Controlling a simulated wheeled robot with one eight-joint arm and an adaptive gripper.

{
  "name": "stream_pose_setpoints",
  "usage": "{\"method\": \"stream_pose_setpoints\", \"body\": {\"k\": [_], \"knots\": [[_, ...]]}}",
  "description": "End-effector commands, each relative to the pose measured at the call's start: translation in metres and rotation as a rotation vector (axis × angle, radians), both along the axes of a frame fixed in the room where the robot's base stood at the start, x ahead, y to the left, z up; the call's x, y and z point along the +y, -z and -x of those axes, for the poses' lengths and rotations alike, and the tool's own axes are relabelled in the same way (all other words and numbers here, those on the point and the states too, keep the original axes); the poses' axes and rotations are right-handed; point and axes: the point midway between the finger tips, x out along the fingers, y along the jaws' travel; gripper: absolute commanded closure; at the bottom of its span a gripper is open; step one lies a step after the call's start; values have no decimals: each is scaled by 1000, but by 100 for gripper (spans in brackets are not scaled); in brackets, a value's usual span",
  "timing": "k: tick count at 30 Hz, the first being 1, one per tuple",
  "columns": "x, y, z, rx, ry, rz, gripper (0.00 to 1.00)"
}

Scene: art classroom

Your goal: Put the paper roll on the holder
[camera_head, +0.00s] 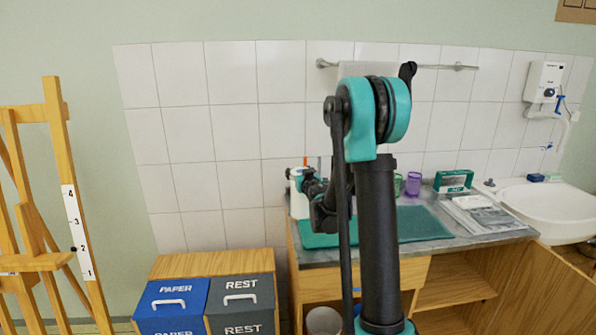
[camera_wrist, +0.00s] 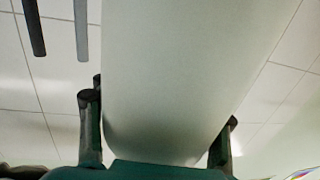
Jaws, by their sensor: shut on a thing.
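The white paper roll (camera_wrist: 190,70) fills the middle of the wrist view. My gripper (camera_wrist: 157,135) is shut on it, with one dark finger at each side. In the head view the roll (camera_head: 298,203) shows as a white upright shape above the counter's left end, and my gripper (camera_head: 306,185) is beside it, partly hidden by my arm. A metal rail (camera_head: 440,67) is fixed to the tiled wall, partly behind my arm; I cannot tell whether it is the holder. A dark bar (camera_wrist: 33,27) and a grey bar stand at the wrist view's upper left.
A sink (camera_head: 550,205) is at right. Paper (camera_head: 172,303) and rest (camera_head: 240,295) bins stand at lower left, near an easel (camera_head: 55,130).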

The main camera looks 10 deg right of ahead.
Motion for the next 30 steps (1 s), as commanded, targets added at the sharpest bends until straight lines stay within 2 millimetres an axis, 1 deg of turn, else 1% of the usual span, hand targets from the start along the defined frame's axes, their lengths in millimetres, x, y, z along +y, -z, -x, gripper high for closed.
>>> {"method": "stream_pose_setpoints", "body": {"k": [2,3,10,11,17,20,21,30], "knots": [[0,0,0,0,0,0,92],[0,0,0,0,0,0,42],[0,0,0,0,0,0,13],[0,0,0,0,0,0,12],[0,0,0,0,0,0,12],[0,0,0,0,0,0,2],[0,0,0,0,0,0,0],[0,0,0,0,0,0,0]]}}
